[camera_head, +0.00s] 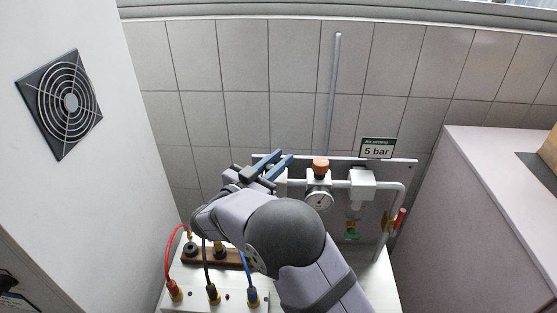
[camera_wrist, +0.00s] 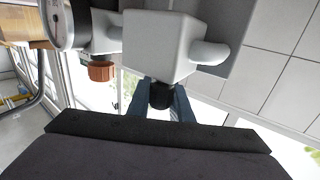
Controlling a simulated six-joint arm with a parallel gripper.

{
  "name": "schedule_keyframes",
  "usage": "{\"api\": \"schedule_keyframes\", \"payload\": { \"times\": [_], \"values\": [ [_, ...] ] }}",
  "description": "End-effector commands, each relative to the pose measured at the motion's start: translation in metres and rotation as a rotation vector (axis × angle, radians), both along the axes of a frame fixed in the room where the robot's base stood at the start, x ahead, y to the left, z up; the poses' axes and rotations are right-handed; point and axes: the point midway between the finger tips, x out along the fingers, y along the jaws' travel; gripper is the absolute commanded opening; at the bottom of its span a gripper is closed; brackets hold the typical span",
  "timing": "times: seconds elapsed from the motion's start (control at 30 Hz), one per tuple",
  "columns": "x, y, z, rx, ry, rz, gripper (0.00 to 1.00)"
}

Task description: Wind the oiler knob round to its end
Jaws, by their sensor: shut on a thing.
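The oiler knob (camera_wrist: 161,95) is a small black knob on the white oiler block (camera_wrist: 160,45) in the wrist view. My gripper (camera_wrist: 161,104) is shut on the knob, with one blue finger on each side of it. In the head view my gripper (camera_head: 285,156) is at the left end of the air line. There it hides the knob and most of the oiler block. How far the knob is turned cannot be told.
The regulator, with an orange-brown knob (camera_head: 320,165) and a round gauge (camera_head: 319,200), stands just right of my gripper. Further right are a white block (camera_head: 362,184), a bent pipe and a red-handled valve (camera_head: 400,218). A terminal box with coloured leads (camera_head: 212,293) sits below left.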

Motion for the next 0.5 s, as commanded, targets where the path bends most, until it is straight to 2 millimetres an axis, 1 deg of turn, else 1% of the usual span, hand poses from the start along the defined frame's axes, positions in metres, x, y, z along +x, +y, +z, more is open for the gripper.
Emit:
{"api": "schedule_keyframes", "payload": {
  "times": [0.13, 0.17, 0.2, 0.23, 0.5],
  "values": [
    [0.0001, 0.0001, 0.0004, 0.001, -0.002, 0.001, 0.0],
    [0.0001, 0.0001, 0.0004, 0.001, -0.002, 0.001, 0.26],
    [0.0001, 0.0, 0.0004, 0.001, -0.002, 0.001, 0.36],
    [0.0001, 0.0, 0.0004, 0.001, -0.002, 0.001, 0.38],
    [0.0, 0.0001, 0.0002, 0.0, -0.001, 0.001, 0.38]
  ]
}}
